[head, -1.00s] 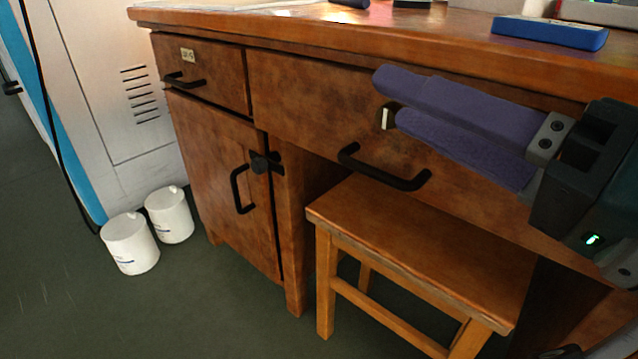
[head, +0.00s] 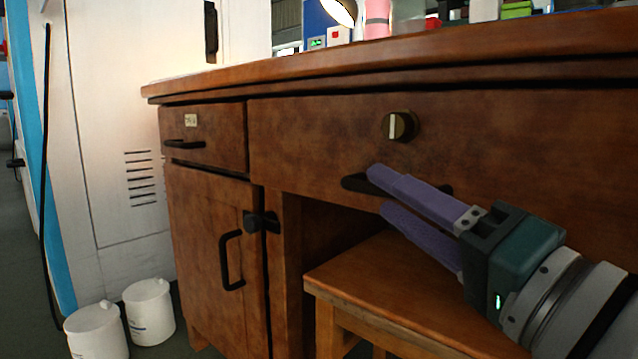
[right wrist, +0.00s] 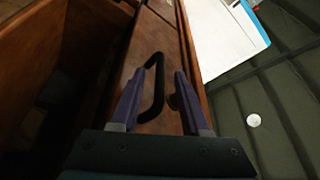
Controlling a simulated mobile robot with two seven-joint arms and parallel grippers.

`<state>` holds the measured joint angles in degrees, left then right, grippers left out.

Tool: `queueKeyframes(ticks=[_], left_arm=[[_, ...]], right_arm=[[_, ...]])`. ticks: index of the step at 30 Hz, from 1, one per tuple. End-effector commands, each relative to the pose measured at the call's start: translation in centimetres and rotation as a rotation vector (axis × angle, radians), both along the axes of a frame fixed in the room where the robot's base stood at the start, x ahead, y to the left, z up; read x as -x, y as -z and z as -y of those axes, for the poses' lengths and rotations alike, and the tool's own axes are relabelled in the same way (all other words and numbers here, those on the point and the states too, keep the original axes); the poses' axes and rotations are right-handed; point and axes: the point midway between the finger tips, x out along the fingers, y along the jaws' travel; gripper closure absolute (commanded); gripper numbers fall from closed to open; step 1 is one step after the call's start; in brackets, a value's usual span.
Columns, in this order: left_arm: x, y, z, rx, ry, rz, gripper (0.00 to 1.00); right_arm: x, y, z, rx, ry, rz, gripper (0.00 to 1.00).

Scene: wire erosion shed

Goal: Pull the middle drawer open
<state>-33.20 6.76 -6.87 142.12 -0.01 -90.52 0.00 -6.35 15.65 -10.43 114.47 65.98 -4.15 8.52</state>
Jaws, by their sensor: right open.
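The middle drawer (head: 310,135) is the wide wooden front under the desk top, and it looks shut. Its black bar handle (head: 354,183) is partly hidden behind my right gripper's fingers. A round lock knob (head: 399,126) sits above the handle. My right gripper (head: 380,190) is open at the handle, with its purple fingers pointing at the drawer front. In the right wrist view the handle (right wrist: 155,85) shows between the two spread fingers (right wrist: 154,85), and neither finger clearly touches it. My left gripper is not in view.
A wooden stool (head: 350,275) stands under the drawer, close below my right gripper. A small drawer (head: 215,135) and a cupboard door (head: 200,215) are at left. Two white tubs (head: 148,310) stand on the floor beside a pale cabinet (head: 100,120).

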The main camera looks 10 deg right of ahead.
Motion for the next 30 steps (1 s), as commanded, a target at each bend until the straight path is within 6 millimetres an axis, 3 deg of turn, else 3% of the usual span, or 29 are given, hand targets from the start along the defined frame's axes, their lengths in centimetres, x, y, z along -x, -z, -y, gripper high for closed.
queueKeyframes(ticks=[6, 17, 30], left_arm=[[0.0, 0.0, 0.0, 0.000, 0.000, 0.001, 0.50], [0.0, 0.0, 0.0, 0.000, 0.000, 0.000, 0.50], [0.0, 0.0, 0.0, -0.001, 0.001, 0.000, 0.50]], right_arm=[[-2.7, -0.6, -0.9, -0.001, 0.000, 0.001, 0.54], [-3.2, -0.7, -1.2, 0.002, -0.001, -0.001, 0.54], [-3.2, -0.7, -1.2, 0.001, -0.002, -0.001, 1.00]])
